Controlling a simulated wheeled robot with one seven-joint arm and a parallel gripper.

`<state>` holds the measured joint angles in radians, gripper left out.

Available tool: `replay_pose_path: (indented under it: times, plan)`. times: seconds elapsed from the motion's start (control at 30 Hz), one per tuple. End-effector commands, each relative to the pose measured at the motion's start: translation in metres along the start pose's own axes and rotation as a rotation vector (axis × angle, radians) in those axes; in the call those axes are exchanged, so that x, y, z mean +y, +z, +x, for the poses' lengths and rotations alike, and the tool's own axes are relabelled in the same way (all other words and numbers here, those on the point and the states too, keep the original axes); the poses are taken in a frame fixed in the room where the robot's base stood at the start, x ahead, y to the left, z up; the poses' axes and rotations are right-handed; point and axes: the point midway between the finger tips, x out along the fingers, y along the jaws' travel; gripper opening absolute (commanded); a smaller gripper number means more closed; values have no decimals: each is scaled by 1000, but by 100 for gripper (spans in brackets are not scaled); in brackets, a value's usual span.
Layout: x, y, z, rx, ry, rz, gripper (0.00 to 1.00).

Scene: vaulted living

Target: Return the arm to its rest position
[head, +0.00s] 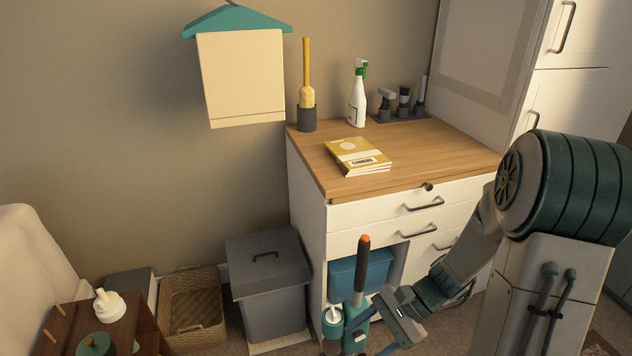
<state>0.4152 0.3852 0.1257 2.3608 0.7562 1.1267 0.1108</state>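My arm reaches down from the right of the head view, low in front of the white cabinet (305,190). My gripper (390,318) is near the bottom edge of the picture, beside a teal upright tool (356,315) with a black handle and an orange tip. I cannot tell whether the gripper touches the tool. The fingertips are small and partly hidden, so I cannot tell whether they are open or shut. The arm is bent and stretched forward and down.
On the wooden cabinet top (440,150) are yellow books (357,155), a spray bottle (357,95) and a brush in a holder (307,115). A grey lidded bin (268,280) and wicker basket (192,305) stand left. A brown table (130,335) is lower left.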

Motion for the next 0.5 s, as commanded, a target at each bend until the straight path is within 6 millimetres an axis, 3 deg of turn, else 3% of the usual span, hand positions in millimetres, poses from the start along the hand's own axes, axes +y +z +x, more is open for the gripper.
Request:
replay_pose_path:
  times: [0.03, 0.5]
  plan:
    - [0, 16, -11, 52, 39, -62, 58]
    - [16, 100, -90, 519, 366, -604, 58]
